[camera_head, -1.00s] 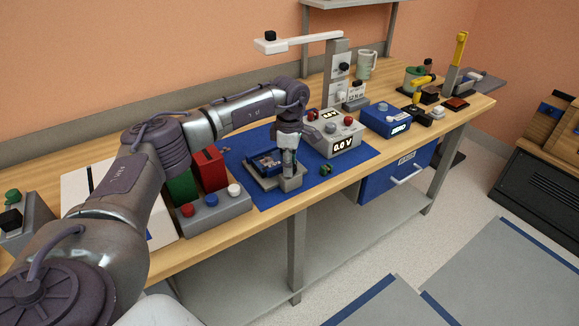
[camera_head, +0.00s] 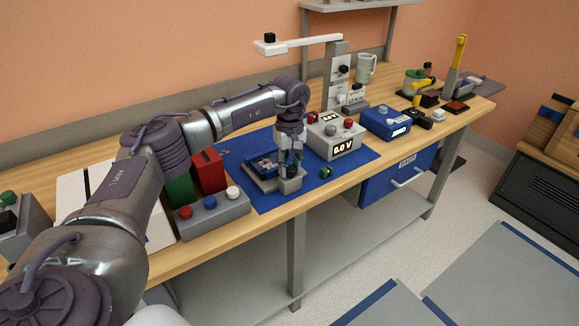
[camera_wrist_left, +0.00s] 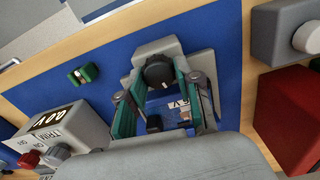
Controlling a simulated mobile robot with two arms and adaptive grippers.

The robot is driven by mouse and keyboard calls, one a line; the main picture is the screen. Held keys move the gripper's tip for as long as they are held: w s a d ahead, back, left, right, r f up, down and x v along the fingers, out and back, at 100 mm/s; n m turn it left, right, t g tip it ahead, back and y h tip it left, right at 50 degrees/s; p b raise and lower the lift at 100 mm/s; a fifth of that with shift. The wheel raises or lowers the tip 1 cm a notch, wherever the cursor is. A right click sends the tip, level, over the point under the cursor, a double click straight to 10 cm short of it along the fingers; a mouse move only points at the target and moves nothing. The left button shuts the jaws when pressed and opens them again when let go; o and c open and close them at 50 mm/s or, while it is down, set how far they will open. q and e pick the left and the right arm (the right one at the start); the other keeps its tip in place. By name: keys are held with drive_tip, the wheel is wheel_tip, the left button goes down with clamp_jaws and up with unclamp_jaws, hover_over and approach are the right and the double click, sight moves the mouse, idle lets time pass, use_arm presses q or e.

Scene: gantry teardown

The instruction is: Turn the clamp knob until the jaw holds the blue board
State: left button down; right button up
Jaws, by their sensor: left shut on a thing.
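The grey board clamp (camera_head: 291,186) stands on the blue mat, with the blue board (camera_head: 262,162) lying in its fixture. In the left wrist view the black clamp knob (camera_wrist_left: 158,72) sits on top of the grey clamp block (camera_wrist_left: 168,48), and the blue board (camera_wrist_left: 165,108) shows behind it. My left gripper (camera_head: 289,168) comes down over the clamp. Its fingertips (camera_wrist_left: 157,78) are shut on the knob from both sides. The contact between jaw and board is too small and partly hidden to tell. My right gripper is not in view.
A grey meter reading 0.0 V (camera_head: 335,136) stands close right of the clamp. A small green part (camera_head: 326,172) lies on the blue mat (camera_head: 350,157). A grey button box (camera_head: 212,210) and red block (camera_head: 208,170) stand to the left.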

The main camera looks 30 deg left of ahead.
sight(290, 167)
use_arm(q)
drive_tip(key=shift+w+r+m, duration=0.1)
drive_tip(key=shift+r+m, duration=0.1)
drive_tip(key=shift+m, duration=0.4)
drive_tip(key=c, duration=0.8)
unclamp_jaws()
drive_tip(key=shift+f, duration=0.1)
wheel_tip(290, 167, up, 12)
